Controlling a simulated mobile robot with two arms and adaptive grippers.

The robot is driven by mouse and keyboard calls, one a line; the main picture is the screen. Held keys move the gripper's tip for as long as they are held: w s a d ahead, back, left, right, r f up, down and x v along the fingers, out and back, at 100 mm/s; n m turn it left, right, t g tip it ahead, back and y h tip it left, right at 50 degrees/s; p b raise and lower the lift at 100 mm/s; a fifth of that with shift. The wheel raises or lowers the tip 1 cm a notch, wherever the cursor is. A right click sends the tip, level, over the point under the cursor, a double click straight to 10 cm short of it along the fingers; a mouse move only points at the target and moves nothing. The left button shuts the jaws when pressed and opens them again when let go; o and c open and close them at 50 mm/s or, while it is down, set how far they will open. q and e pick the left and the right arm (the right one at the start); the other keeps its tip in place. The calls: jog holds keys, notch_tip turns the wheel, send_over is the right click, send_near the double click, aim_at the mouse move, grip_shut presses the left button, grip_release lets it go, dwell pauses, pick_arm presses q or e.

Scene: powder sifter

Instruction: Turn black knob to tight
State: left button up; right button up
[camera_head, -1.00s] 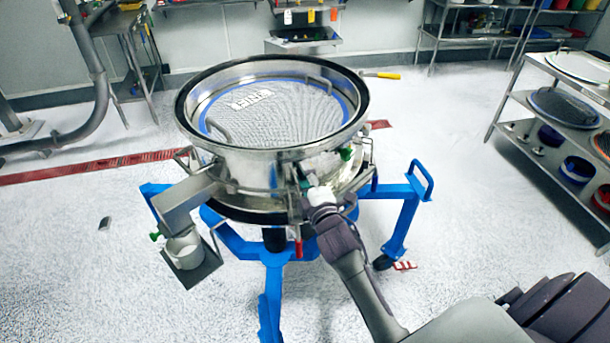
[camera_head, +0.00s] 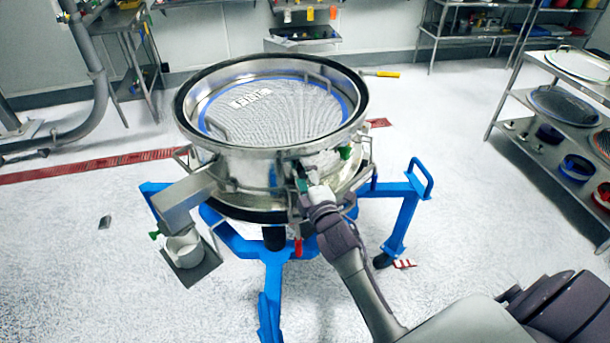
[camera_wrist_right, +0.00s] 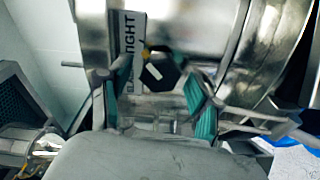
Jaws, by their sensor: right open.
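The powder sifter (camera_head: 235,175) is a round steel drum with a mesh screen on top, on a blue frame. The black knob (camera_wrist_right: 160,70) shows in the right wrist view on the steel side, next to a white label (camera_wrist_right: 132,50) that appears to read TIGHT. My right gripper (camera_head: 306,172) reaches the front of the drum; its teal-padded fingers (camera_wrist_right: 157,98) stand apart on either side of the knob's near end. I cannot tell if the pads touch it. In the head view the knob is not clear behind the gripper. My left gripper is not in view.
A steel chute (camera_head: 185,200) with a white cup (camera_head: 184,248) below sits left of the drum. A red handle (camera_head: 298,248) hangs below my right gripper. A blue leg handle (camera_head: 421,175) stands to the right. Shelves (camera_head: 560,105) line the right side; floor between is clear.

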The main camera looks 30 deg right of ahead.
jog(key=shift+s, duration=0.1)
jog(key=s+a, duration=0.1)
jog(key=s, duration=1)
jog(key=shift+s+a, duration=0.35)
jog(key=shift+a, duration=0.05)
jog(key=s+a+f+m+g+y, duration=0.1)
jog(key=s+a+f+m+g, duration=0.15)
jog(key=f, duration=0.85)
jog(key=s+a+f+m+g+y, duration=0.1)
jog(key=s+f+g, duration=0.25)
jog(key=f, duration=0.75)
jog(key=s+a+f+m+g+y, duration=0.1)
jog(key=s+a+f+m+g, duration=0.15)
jog(key=f, duration=0.85)
jog(key=s+f+m+g, duration=0.2)
jog(key=s+f, duration=0.4)
jog(key=s, duration=0.4)
jog(key=s+d+f+m+g, duration=0.1)
jog(key=s+f+m+g, duration=0.1)
jog(key=s+f, duration=0.5)
jog(key=s+d+f+m+g, duration=0.1)
jog(key=s+f+g, duration=0.3)
jog(key=s, duration=0.9)
notch_tip(320, 180, down, 3)
jog(key=shift+s+d+r+m, duration=0.1)
jog(key=shift+s+d+m, duration=0.2)
jog(key=shift+m, duration=0.2)
